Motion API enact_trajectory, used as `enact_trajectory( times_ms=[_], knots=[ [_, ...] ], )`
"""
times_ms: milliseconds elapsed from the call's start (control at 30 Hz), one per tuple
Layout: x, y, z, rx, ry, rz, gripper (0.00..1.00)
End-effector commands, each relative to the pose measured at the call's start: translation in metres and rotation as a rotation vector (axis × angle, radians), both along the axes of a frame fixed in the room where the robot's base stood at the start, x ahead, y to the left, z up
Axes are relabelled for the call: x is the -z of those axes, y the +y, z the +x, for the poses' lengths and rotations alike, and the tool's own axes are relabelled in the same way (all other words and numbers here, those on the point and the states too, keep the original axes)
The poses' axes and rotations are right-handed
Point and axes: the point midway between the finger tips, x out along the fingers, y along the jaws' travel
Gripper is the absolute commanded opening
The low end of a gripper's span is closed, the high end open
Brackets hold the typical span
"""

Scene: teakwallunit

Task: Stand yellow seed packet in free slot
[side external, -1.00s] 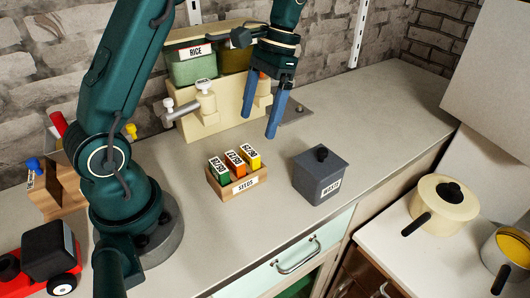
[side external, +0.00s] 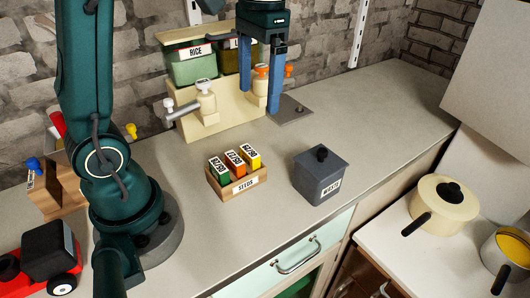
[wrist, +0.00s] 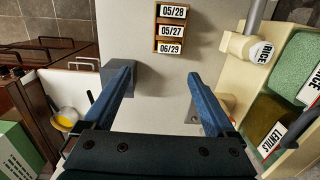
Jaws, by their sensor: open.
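The yellow seed packet (side external: 251,158) stands upright in the wooden box labelled SEEDS (side external: 243,186), at its right end in the side view. An orange packet (side external: 235,163) and a green packet (side external: 218,171) stand beside it. In the wrist view, the box shows at the top with three dated labels in a column; the lowest label (wrist: 170,48) is nearest my gripper. I cannot make out a free slot. My gripper (side external: 259,112) is open and empty, pointing down behind and above the box, apart from it. Both blue fingers also show in the wrist view (wrist: 160,75).
A grey lidded WASTE bin (side external: 320,176) stands right of the box. Behind are the cream dispenser stand (side external: 215,122) with taps and the RICE container (side external: 192,67). A grey plate (side external: 290,112) lies beside the stand. The counter right of it is clear.

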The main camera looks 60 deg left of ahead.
Motion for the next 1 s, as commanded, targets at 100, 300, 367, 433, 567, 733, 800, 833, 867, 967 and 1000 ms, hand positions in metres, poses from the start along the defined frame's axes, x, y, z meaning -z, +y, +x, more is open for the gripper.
enact_trajectory(
  times_ms=[100, 300, 367, 433, 567, 733, 800, 833, 867, 967, 1000],
  knots=[
    [-0.005, -0.011, -0.021, 0.011, -0.114, 0.006, 0.91],
    [0.002, -0.027, -0.055, 0.021, -0.299, 0.004, 0.91],
    [0.007, -0.031, -0.064, 0.024, -0.351, 0.000, 0.91],
    [0.013, -0.034, -0.074, 0.025, -0.407, -0.006, 0.91],
    [0.025, -0.039, -0.087, 0.026, -0.486, -0.016, 0.91],
    [0.033, -0.042, -0.093, 0.027, -0.535, -0.023, 0.91],
    [0.035, -0.042, -0.094, 0.026, -0.538, -0.024, 0.91],
    [0.035, -0.042, -0.094, 0.026, -0.538, -0.024, 0.91],
    [0.035, -0.042, -0.094, 0.026, -0.538, -0.024, 0.91],
    [0.035, -0.042, -0.094, 0.026, -0.537, -0.024, 0.91],
    [0.035, -0.042, -0.094, 0.026, -0.537, -0.023, 0.91]
  ],
)
